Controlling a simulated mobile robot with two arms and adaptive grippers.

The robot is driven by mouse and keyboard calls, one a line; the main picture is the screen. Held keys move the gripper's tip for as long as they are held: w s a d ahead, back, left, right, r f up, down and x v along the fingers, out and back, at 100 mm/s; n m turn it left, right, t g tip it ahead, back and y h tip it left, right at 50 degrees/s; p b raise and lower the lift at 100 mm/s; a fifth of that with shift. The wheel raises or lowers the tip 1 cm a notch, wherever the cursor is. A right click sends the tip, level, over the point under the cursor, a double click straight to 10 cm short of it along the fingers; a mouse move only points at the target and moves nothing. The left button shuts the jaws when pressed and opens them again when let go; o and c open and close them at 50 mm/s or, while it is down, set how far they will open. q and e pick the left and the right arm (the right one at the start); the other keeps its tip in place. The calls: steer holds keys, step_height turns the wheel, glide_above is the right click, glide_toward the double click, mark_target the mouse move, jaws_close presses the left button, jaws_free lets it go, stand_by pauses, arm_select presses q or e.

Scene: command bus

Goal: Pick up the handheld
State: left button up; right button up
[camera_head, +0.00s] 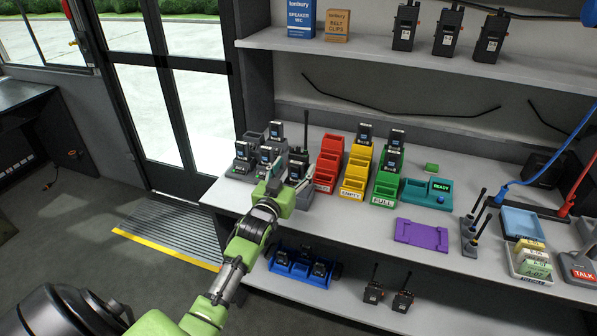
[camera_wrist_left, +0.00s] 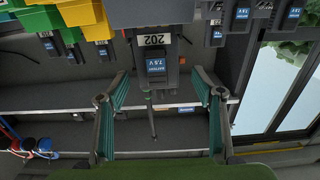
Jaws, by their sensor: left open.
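A dark handheld (camera_head: 296,164) with a tall thin antenna stands among the grey chargers on the left part of the counter. In the left wrist view the handheld (camera_wrist_left: 156,68) shows upside down, with a "202" tag, a blue-labelled battery and the antenna pointing down the picture. My left gripper (camera_head: 287,174) is at the front of the handheld in the head view and partly covers it. In the wrist view the left gripper (camera_wrist_left: 160,76) is open, one finger on each side of the handheld, with gaps showing. Whether the handheld is fully between the fingertips is unclear. My right gripper is out of view.
Grey chargers with batteries (camera_head: 243,155) stand left of the handheld. Red (camera_head: 327,165), yellow (camera_head: 354,178) and green bins (camera_head: 385,185) stand close on its right, then a teal READY unit (camera_head: 427,194) and purple tray (camera_head: 422,235). A shelf (camera_head: 420,62) with radios hangs above.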

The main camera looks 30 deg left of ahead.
arm_select(q)
steer(key=shift+x, duration=1.9)
steer(key=shift+d+f, duration=0.1)
steer(key=shift+d, duration=0.05)
steer(key=c, duration=1.2)
